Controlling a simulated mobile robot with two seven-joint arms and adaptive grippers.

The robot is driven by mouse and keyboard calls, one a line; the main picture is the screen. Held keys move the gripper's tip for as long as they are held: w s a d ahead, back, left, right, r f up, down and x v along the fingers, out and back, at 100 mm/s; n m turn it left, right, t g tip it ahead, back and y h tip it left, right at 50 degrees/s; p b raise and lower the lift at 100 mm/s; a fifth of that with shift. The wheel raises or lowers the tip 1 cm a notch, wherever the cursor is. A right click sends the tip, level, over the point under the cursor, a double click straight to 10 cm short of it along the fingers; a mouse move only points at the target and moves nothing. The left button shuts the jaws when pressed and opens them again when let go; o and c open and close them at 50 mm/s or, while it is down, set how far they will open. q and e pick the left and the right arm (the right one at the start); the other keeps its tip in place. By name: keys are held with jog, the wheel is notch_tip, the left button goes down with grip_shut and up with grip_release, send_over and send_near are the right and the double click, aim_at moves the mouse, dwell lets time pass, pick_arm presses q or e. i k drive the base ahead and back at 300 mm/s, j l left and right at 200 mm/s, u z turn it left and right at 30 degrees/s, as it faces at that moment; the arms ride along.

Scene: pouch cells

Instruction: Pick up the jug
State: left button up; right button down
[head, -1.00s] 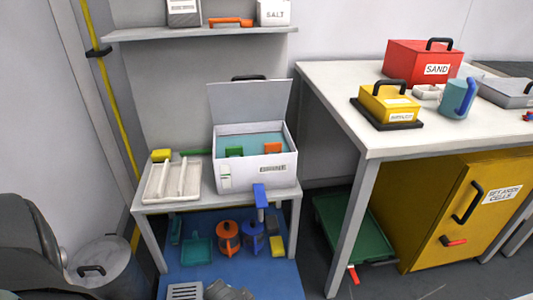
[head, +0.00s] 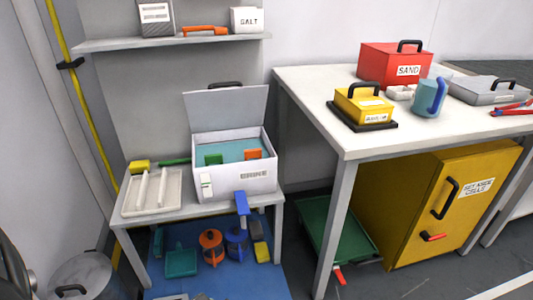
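The jug (head: 427,98) is a teal cup-shaped vessel with a blue handle on its right side. It stands upright on the white table (head: 303,92) at the right. It is just right of a small white tray (head: 400,92) and behind the table's front edge. Neither of my grippers shows in the head view.
A yellow box (head: 363,104) on a black base and a red SAND box (head: 393,66) stand left of the jug. A grey case (head: 487,91) and red-handled pliers (head: 512,108) lie to its right. An open white BRINE box (head: 236,178) stands on a lower table.

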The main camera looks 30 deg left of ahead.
aim_at(434, 82)
jog(key=i+l+u, duration=0.1)
jog(key=u, duration=0.65)
jog(key=i+l+u, duration=0.1)
jog(key=l+u, duration=0.2)
jog(key=l, duration=0.25)
jog(key=l+u, duration=0.3)
jog(key=l, duration=0.25)
jog(key=l+u, duration=0.3)
jog(key=l, duration=0.85)
jog(key=l+u, duration=0.1)
jog(key=l, duration=1.05)
jog(key=k+l, duration=0.15)
jog(key=l, duration=1)
jog(key=i+u, duration=0.05)
